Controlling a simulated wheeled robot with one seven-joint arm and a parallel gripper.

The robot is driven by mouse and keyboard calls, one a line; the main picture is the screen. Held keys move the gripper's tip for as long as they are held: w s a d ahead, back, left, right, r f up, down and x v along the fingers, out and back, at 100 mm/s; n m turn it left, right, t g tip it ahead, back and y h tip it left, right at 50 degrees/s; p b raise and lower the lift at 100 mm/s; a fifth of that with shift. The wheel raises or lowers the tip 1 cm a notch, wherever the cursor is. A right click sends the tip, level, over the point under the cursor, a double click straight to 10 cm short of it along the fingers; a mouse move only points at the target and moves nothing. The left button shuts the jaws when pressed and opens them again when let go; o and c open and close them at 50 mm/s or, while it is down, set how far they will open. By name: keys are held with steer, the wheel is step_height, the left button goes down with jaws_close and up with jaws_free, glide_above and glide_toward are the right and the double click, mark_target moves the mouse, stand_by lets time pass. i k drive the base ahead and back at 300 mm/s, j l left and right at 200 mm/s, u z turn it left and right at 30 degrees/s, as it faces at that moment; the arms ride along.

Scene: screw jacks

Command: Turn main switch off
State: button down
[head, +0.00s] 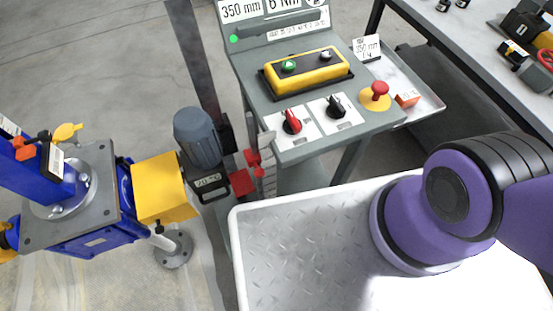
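A grey control console (270,95) stands at the top centre. Two rotary switches sit on white plates at its front edge: one with a red handle (291,121) and one with a black handle (336,105). Both handles point roughly up in the picture, tilted slightly left. I cannot read the markings on their plates, so nothing names the main switch, though the red handle stands out. My gripper is out of view; only purple links of my arm show at the lower right, apart from the console.
A yellow button box (306,72) and a red mushroom button (379,89) on yellow share the console. A blue screw jack (85,225) with a yellow block (164,188) and grey motor (197,138) stands left. A grey table (470,45) is at upper right.

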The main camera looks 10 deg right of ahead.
mark_target(292, 126)
steer(key=k+j+u, duration=0.1)
steer(key=k+j, duration=0.15)
steer(key=k+j+u, duration=0.1)
steer(key=j, duration=0.4)
steer(key=k+j+u, duration=0.1)
steer(key=k+j, duration=0.25)
